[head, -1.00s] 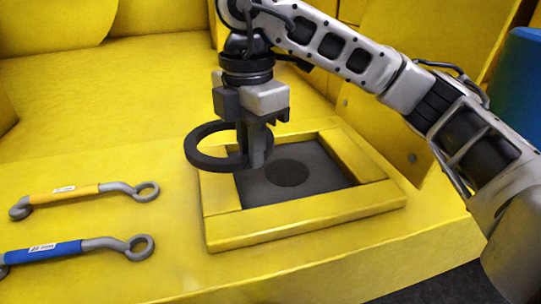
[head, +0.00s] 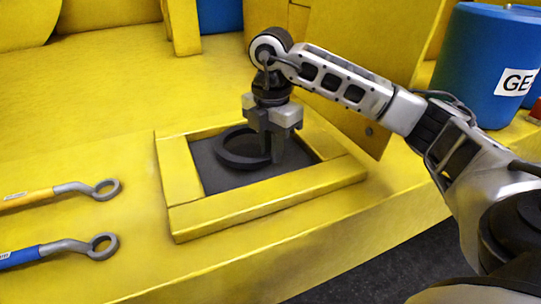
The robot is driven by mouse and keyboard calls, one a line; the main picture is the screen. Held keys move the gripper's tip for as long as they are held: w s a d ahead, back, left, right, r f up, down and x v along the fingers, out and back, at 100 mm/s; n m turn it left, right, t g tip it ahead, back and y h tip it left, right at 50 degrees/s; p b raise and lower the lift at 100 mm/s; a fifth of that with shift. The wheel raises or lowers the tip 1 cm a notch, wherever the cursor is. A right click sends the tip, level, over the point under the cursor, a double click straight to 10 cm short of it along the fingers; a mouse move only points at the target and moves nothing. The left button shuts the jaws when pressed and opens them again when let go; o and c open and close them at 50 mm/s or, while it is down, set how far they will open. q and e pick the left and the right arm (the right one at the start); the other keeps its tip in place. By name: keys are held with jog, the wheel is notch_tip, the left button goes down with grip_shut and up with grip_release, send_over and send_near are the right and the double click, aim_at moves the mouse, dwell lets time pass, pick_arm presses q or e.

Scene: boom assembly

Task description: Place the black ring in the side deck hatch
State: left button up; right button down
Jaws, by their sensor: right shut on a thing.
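The black ring (head: 228,158) is over the dark floor of the square side deck hatch (head: 270,207), which has a raised yellow frame. My right gripper (head: 276,158) points down and is shut on the right side of the ring. The ring lies within the frame's outline as seen in the head view. I cannot tell whether it touches the hatch floor. The ring and gripper hide part of the floor. My left gripper is not in view.
Left of the hatch lie a yellow-handled wrench (head: 62,190) and a blue-handled wrench (head: 58,250) on the yellow deck. A blue barrel (head: 470,65) stands at the back right. A yellow upright panel (head: 385,100) is behind my right arm.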

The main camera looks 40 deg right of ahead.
jog(key=shift+a+f, duration=0.1)
jog(key=shift+f, duration=1.15)
jog(key=c, duration=1.4)
grip_release()
notch_tip(320, 180, up, 12)
jog(key=p, duration=0.1)
jog(key=shift+r+p, duration=0.15)
jog(key=shift+p, duration=0.15)
jog(key=shift+s, duration=0.15)
